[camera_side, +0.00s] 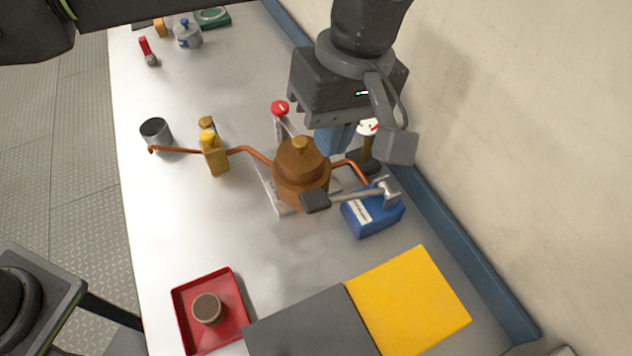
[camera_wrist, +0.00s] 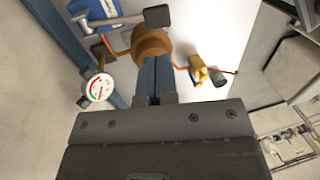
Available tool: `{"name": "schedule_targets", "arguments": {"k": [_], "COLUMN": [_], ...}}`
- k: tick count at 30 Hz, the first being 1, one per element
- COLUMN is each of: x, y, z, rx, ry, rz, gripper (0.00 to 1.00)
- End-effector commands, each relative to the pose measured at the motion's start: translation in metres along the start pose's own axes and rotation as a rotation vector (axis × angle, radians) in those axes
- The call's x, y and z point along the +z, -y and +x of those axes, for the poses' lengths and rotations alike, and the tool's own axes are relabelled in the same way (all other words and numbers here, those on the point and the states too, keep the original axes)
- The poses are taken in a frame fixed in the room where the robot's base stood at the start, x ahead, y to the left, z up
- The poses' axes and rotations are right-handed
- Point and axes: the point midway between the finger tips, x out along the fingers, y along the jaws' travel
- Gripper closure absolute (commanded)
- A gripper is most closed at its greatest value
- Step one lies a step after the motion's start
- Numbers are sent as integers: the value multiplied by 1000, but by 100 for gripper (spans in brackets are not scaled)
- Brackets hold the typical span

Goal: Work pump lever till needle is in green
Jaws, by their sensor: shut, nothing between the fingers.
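The blue pump (camera_side: 366,219) stands right of the copper vessel (camera_side: 299,183); it is at the top left in the wrist view (camera_wrist: 86,16). Its metal lever (camera_side: 350,197) lies roughly level, with a dark grip pad (camera_side: 315,201) in front of the vessel; the pad also shows in the wrist view (camera_wrist: 157,16). The white gauge (camera_side: 367,127) is partly hidden behind my gripper. In the wrist view the gauge dial (camera_wrist: 98,88) shows red and green marks; the needle is too small to read. My gripper (camera_side: 334,146) is shut and empty, beyond the vessel, apart from the lever.
A copper pipe links the vessel to a yellow valve (camera_side: 214,155) and a grey cup (camera_side: 156,131). A red-knobbed piece (camera_side: 280,108) stands behind the vessel. A red tray (camera_side: 238,301), dark panel (camera_side: 310,328) and yellow panel (camera_side: 409,300) lie in front. The wall is close on the right.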

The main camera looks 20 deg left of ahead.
Motion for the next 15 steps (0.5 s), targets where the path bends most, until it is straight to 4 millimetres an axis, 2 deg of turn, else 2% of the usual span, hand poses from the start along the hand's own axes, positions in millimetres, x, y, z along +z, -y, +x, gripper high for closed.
{"name": "schedule_targets", "arguments": {"k": [9,15], "x": [0,0], "y": [1,1], "z": [59,86], "rx": [-3,-1], "ry": [0,0], "rz": [1,1], "gripper": [100,100]}}
